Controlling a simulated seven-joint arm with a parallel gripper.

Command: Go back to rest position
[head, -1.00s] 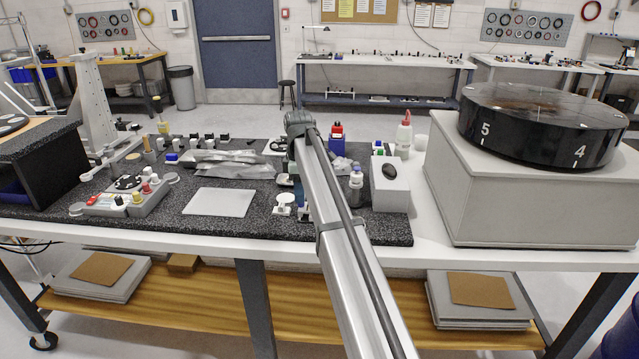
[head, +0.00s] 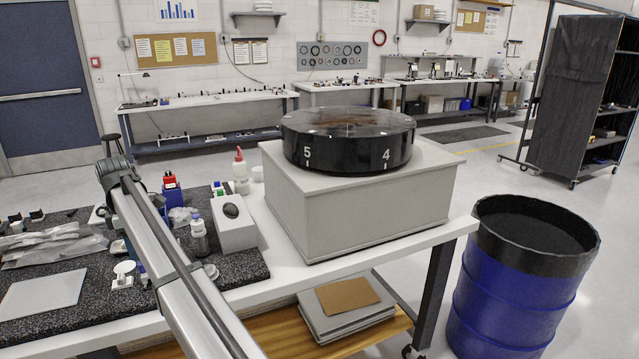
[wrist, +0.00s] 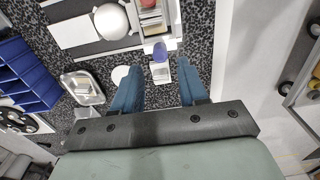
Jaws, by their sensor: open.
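My gripper (wrist: 160,66) shows in the wrist view with its two blue fingers spread apart and nothing held between them. Below it is the speckled dark mat (wrist: 215,18) of the bench. A small white item with a purple top (wrist: 160,52) lies beyond the fingertips, apart from them. In the head view my arm reaches from the bottom edge up over the speckled mat (head: 250,268) at the left.
A black numbered turntable (head: 345,155) sits on a grey box (head: 370,215) at the bench's right. A blue barrel (head: 515,300) stands beyond the bench end.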

